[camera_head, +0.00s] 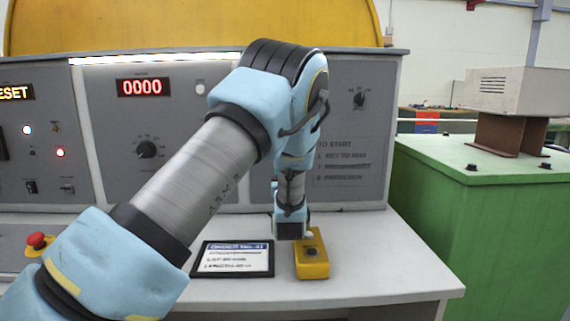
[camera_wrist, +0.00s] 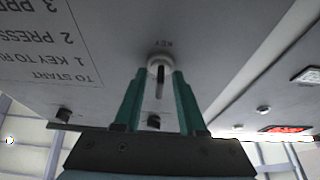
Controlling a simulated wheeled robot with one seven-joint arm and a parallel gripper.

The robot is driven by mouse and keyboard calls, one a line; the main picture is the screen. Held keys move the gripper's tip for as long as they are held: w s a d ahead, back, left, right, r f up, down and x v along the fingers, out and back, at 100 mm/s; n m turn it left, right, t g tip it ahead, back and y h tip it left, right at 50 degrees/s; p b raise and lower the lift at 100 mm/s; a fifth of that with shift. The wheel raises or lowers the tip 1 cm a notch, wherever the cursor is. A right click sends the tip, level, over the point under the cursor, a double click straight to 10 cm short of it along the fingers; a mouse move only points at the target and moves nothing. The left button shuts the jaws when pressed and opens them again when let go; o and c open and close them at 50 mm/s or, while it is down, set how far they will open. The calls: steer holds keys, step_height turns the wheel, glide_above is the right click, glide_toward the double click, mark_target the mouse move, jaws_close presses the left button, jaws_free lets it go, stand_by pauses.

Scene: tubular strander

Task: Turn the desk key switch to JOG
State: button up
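The key switch (camera_wrist: 160,65) shows in the wrist view as a pale round collar on the grey panel, under an upside-down KEY label. A narrow dark key (camera_wrist: 160,88) sticks out from it. My gripper (camera_wrist: 160,77) has its two green fingers on either side of the key, tips close to the collar. Gaps show between the key and both fingers, so it looks open; I cannot tell whether a tip touches the collar. In the head view my arm hides the key switch and the fingers. No JOG mark is readable.
A yellow box with a black button (camera_head: 312,262) stands on the desk (camera_head: 380,262) below my arm, beside a framed order card (camera_head: 233,259). Dark knobs (camera_head: 360,99) (camera_wrist: 153,122) sit on the panel. A red mushroom button (camera_head: 37,241) is at far left.

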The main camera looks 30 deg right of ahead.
step_height(320, 180, up, 10)
steer(key=shift+b, duration=1)
